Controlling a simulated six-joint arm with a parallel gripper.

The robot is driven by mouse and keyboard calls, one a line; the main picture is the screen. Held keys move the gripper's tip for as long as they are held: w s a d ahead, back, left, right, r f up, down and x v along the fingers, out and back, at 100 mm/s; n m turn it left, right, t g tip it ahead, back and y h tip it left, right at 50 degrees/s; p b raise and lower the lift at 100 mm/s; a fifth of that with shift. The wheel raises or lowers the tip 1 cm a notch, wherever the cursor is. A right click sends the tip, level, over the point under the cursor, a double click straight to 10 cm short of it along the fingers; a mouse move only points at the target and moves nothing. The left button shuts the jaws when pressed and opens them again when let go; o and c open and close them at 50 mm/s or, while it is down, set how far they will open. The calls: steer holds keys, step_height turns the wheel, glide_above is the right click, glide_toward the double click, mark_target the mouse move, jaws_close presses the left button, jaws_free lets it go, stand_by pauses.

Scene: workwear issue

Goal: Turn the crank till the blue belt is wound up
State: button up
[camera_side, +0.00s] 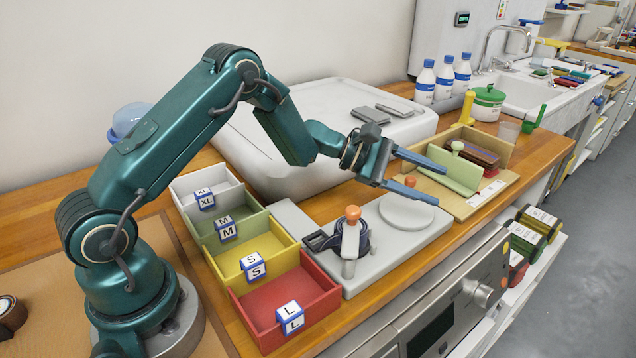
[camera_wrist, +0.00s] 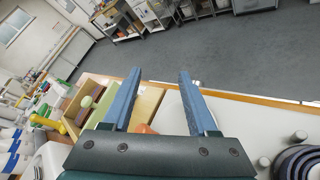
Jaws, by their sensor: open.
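The winding device with the crank stands on a light grey base (camera_side: 375,268) in the middle of the worktop. Its crank (camera_side: 350,241) is a pale arm with an orange knob (camera_side: 352,213) on top. The dark blue belt (camera_side: 322,241) lies in a coil around the spindle behind the crank; part of it is hidden. The coil also shows at the lower right of the wrist view (camera_wrist: 300,163). A round white disc (camera_side: 406,212) sits on the same base. My gripper (camera_side: 427,176) is open and empty, above and to the right of the knob, apart from it.
Four-colour compartments lie left of the base, including a red bin (camera_side: 327,284) and a yellow bin (camera_side: 228,265). A wooden tray (camera_side: 468,207) with a green flap stands to the right.

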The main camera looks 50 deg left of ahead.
mark_target(406, 180)
steer(key=a+r+n+t+y, duration=0.1)
steer(key=a+r+n+t, duration=0.2)
steer(key=a+n+t, duration=0.6)
steer(key=f+g, duration=0.1)
steer(key=f, duration=0.1)
steer(key=d+f+n+g, duration=0.1)
steer(key=f, duration=0.2)
steer(key=d+f+n+g, duration=0.1)
steer(key=f, duration=0.1)
steer(key=shift+w+f+y, duration=0.25)
steer(key=shift+w+y, duration=0.05)
steer(key=shift+w, duration=0.1)
steer(key=shift+w+d+r, duration=0.2)
steer(key=shift+w+d, duration=0.1)
steer(key=shift+w, duration=0.2)
steer(key=shift+x, duration=0.9)
jaws_close()
